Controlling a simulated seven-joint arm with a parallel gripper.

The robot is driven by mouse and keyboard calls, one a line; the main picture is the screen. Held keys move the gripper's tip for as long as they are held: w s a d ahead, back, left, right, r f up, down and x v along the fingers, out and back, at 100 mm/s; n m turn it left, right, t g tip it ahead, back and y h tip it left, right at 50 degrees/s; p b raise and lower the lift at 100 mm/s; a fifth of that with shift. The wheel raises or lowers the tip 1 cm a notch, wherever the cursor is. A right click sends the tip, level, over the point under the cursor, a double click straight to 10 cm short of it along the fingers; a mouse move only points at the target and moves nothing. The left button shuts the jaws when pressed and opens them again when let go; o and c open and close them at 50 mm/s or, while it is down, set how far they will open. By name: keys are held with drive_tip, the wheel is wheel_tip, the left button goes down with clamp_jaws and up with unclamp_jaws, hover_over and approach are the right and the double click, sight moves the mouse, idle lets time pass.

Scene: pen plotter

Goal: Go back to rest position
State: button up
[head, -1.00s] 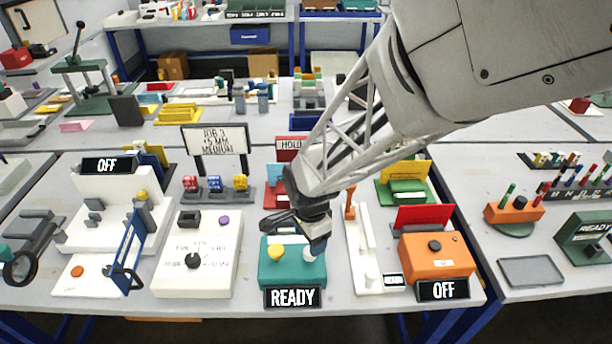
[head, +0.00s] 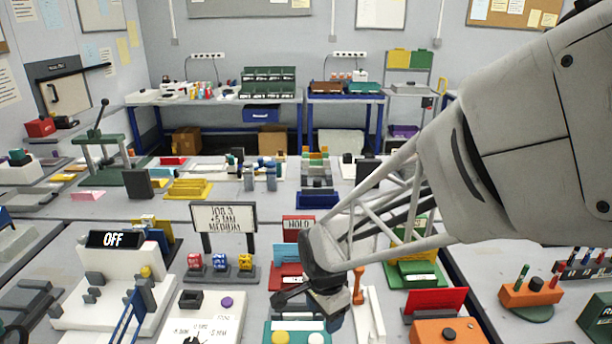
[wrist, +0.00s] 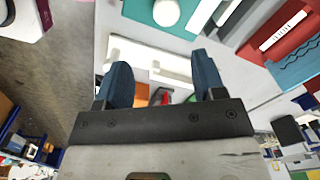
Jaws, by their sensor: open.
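My gripper (head: 312,300) is in the lower middle of the head view, just above and behind the teal box (head: 275,328) with a yellow button (head: 280,337) and a white button (head: 316,338). The box's front is cut off by the picture's lower edge. In the wrist view my gripper (wrist: 162,82) has two blue fingers standing apart with nothing held between them. The teal box (wrist: 140,10) and its white button (wrist: 166,12) lie beyond the fingertips there, apart from them.
A red panel (head: 436,302) and an orange box (head: 447,333) are farther right.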

drive_tip(key=s+d+r+n+t, duration=0.2)
drive_tip(key=s+d+r+n, duration=0.9)
drive_tip(key=s+d+r, duration=0.3)
wheel_tip(320, 180, up, 3)
drive_tip(key=shift+s+d+f, duration=0.2)
drive_tip(key=shift+s, duration=0.05)
